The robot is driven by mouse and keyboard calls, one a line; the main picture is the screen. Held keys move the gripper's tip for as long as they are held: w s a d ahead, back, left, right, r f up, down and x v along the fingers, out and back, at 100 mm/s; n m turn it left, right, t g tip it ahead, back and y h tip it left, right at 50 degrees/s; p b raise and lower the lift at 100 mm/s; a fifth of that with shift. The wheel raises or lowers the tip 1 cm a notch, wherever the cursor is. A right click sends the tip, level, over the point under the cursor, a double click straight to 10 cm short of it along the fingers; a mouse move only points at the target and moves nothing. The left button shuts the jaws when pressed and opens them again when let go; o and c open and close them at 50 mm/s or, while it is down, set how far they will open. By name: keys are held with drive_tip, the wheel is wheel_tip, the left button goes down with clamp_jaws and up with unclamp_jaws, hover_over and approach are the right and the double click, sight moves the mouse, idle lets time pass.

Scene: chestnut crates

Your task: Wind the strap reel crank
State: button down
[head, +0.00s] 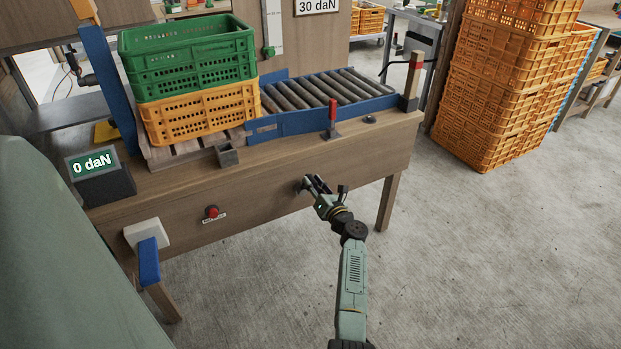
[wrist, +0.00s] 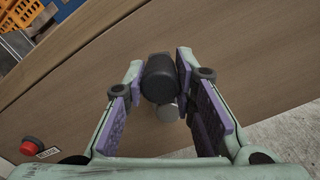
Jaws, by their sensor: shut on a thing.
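My gripper (head: 316,186) is at the front panel of the wooden bench, right of its middle. In the wrist view its purple-padded fingers (wrist: 160,76) are closed on both sides of a dark, cylindrical crank handle (wrist: 158,80). A smaller grey round part (wrist: 167,112) shows just below the handle, between the fingers. In the head view my gripper mostly hides the crank. The reel and strap cannot be made out. The display (head: 92,163) on the bench reads 0 daN.
A green crate (head: 188,68) sits on an orange crate (head: 200,113) on the bench (head: 265,210), beside a roller conveyor (head: 325,92). A red button (head: 211,211) is on the front panel. Orange crates (head: 505,80) are stacked at right. The floor in front is clear.

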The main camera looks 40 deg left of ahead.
drive_tip(key=m, duration=0.1)
drive_tip(key=w+m, duration=0.1)
drive_tip(key=m, duration=0.1)
drive_tip(key=shift+w+d+f+p, duration=0.2)
drive_tip(key=shift+d+f+p, duration=0.05)
drive_tip(key=shift+p, duration=0.15)
drive_tip(key=shift+w+d+f+m+t+p, duration=0.15)
drive_tip(key=shift+w+f+m, duration=0.4)
drive_tip(key=shift+m, duration=1.05)
drive_tip(key=shift+w+d+f+m+t+p, duration=0.1)
drive_tip(key=shift+w+f+m, duration=0.1)
drive_tip(key=shift+f+m, duration=1.05)
drive_tip(key=shift+w+d+f+m+t+p, duration=0.15)
drive_tip(key=shift+w+f+m, duration=0.2)
drive_tip(key=shift+m, duration=1.6)
drive_tip(key=c, duration=1.3)
unclamp_jaws()
